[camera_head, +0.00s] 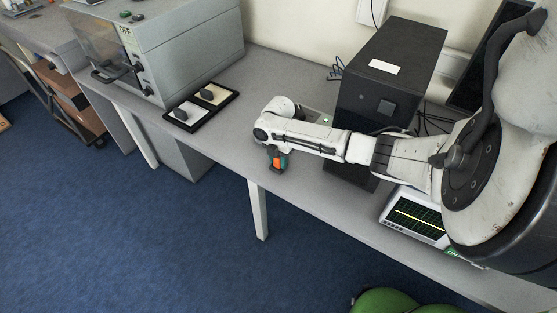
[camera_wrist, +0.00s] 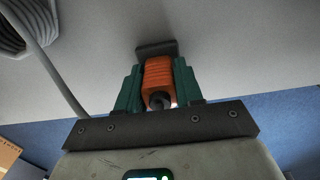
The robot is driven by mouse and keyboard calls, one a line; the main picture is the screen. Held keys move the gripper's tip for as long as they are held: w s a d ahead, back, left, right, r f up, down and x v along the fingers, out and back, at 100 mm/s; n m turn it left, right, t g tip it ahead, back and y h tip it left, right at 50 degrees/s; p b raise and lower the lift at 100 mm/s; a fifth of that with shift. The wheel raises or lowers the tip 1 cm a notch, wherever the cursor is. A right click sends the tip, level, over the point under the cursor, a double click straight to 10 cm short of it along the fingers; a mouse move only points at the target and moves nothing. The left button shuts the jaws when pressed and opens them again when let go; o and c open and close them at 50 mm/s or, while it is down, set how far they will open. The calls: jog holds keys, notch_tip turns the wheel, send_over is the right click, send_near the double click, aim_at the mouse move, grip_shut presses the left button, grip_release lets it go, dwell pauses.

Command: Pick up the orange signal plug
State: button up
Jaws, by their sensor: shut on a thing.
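The orange signal plug (camera_wrist: 160,75) sits between the two green fingers of my gripper (camera_wrist: 158,92) in the wrist view. Both fingers touch its sides, and a dark round end of the plug faces the camera. A dark flat piece shows just beyond the plug. In the head view the plug (camera_head: 279,161) shows as an orange patch in my gripper (camera_head: 277,160), near the front edge of the grey table (camera_head: 222,142). I cannot tell whether the plug touches the table.
A black tray (camera_head: 228,98) with a white and a tan panel lies left of my arm. A grey box with a clear front (camera_head: 165,50) stands behind it. A black cabinet (camera_head: 395,75) stands right of my gripper. A screen device (camera_head: 415,215) lies near the front edge.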

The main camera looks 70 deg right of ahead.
notch_tip(320, 180, up, 10)
jog(key=shift+r, duration=0.1)
dwell(0.4)
